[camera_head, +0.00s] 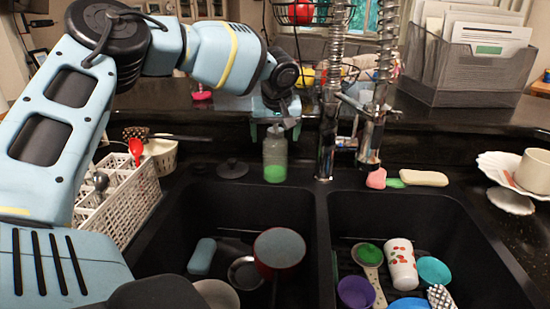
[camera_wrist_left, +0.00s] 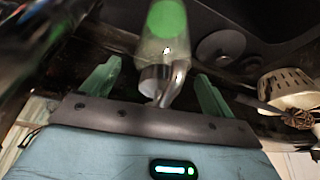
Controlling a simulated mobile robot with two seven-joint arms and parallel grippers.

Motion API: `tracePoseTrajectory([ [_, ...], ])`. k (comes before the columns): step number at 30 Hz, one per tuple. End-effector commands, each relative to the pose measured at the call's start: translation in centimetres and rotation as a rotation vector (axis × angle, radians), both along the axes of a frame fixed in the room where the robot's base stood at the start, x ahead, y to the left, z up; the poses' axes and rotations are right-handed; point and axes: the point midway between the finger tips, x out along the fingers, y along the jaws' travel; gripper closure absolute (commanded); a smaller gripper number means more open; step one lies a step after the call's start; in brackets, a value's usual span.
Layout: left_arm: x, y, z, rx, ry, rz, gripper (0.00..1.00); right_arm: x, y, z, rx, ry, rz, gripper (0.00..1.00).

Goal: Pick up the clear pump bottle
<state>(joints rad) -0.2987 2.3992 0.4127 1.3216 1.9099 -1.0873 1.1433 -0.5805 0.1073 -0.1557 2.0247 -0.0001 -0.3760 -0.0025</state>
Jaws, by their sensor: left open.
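The clear pump bottle (camera_head: 275,157) stands upright on the counter behind the left sink basin, with green liquid at its bottom. In the head view my left gripper (camera_head: 276,128) is right above it, pointing down around the pump top. In the left wrist view the bottle (camera_wrist_left: 168,45) lies between the two green fingers of my left gripper (camera_wrist_left: 157,85). There is a gap on each side of the pump head, so the gripper is open. My right gripper does not show.
The tall metal faucet (camera_head: 328,130) stands close to the right of the bottle. A black stopper (camera_head: 232,169) lies to its left. A white dish rack (camera_head: 120,200) stands at the left. The basins hold a red pot (camera_head: 279,249) and several dishes.

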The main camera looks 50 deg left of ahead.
Motion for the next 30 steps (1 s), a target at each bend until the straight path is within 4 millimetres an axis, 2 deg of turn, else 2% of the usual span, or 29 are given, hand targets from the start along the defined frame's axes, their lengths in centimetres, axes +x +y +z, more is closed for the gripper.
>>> tracePoseTrajectory([
  [7,0.04,0.02,-0.08,0.001,-0.001,0.000,0.15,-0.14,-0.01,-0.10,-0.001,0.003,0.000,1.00],
  [24,0.04,0.01,-0.05,0.001,-0.001,0.000,0.88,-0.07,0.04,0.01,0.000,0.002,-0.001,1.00],
  [30,0.08,0.00,0.06,0.000,-0.003,-0.001,0.89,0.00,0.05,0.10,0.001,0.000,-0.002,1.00],
])
